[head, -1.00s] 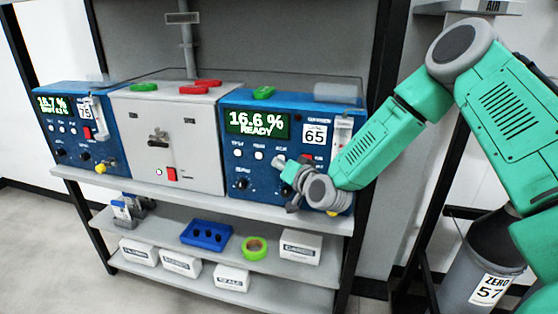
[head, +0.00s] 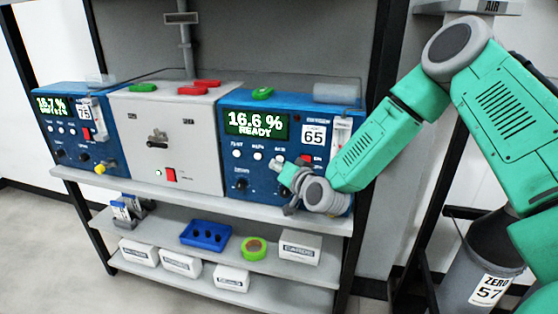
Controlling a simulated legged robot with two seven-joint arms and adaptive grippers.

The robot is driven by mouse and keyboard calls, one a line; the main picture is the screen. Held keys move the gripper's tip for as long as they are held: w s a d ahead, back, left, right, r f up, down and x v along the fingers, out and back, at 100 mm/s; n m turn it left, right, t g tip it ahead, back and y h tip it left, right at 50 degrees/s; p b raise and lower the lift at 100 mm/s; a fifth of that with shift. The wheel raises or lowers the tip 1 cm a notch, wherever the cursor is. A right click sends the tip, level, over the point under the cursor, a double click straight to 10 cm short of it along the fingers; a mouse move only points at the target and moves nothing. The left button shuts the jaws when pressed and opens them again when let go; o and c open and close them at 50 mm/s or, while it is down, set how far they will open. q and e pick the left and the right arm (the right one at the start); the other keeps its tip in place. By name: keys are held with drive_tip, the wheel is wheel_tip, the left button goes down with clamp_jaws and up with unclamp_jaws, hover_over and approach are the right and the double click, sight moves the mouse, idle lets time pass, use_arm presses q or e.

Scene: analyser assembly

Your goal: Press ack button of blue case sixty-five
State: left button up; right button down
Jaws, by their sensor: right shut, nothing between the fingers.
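The blue case sixty-five (head: 272,170) stands at the right end of the shelf. Its display (head: 257,124) reads 16.6 % READY, and its label (head: 314,134) shows 65. White buttons (head: 258,156) sit in a row under the display, with dark knobs below; their print is too small to read surely. My right gripper (head: 281,168) is shut and empty, at the panel's right half just right of the buttons. It hides part of the row and the lower right of the panel. I cannot tell whether its tips touch the panel. My left gripper is not in view.
A grey case (head: 160,140) with a red switch stands to the left, then a blue case (head: 78,130) labelled 75. The lower shelves hold a blue tray (head: 206,234), green tape (head: 255,248) and white boxes. A grey bin (head: 484,262) stands at the right.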

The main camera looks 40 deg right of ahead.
drive_tip(key=shift+s+a, duration=0.1)
drive_tip(key=shift+a, duration=0.05)
drive_tip(key=s+a, duration=0.3)
drive_tip(key=a, duration=0.1)
drive_tip(key=shift+s, duration=0.15)
idle(0.5)
idle(0.6)
drive_tip(key=s+a+f+n+g+y, duration=0.1)
drive_tip(key=s+a+f+n+g, duration=0.1)
drive_tip(key=s+a+f+g, duration=0.4)
drive_tip(key=s+a+f+n+g+y, duration=0.1)
drive_tip(key=s+a+f+n+y, duration=0.15)
drive_tip(key=s+f, duration=0.65)
drive_tip(key=s+f+n+g, duration=0.1)
drive_tip(key=s+f+g, duration=0.2)
drive_tip(key=s, duration=0.4)
drive_tip(key=s+d+f+n+g+h, duration=0.1)
drive_tip(key=s+f+n+g, duration=0.1)
drive_tip(key=s, duration=0.6)
drive_tip(key=s+f+n+g+h, duration=0.1)
drive_tip(key=s+f+g, duration=0.2)
drive_tip(key=s+f, duration=0.3)
drive_tip(key=shift+s+d+g, duration=0.15)
drive_tip(key=shift+s+g, duration=0.25)
drive_tip(key=shift+s, duration=0.5)
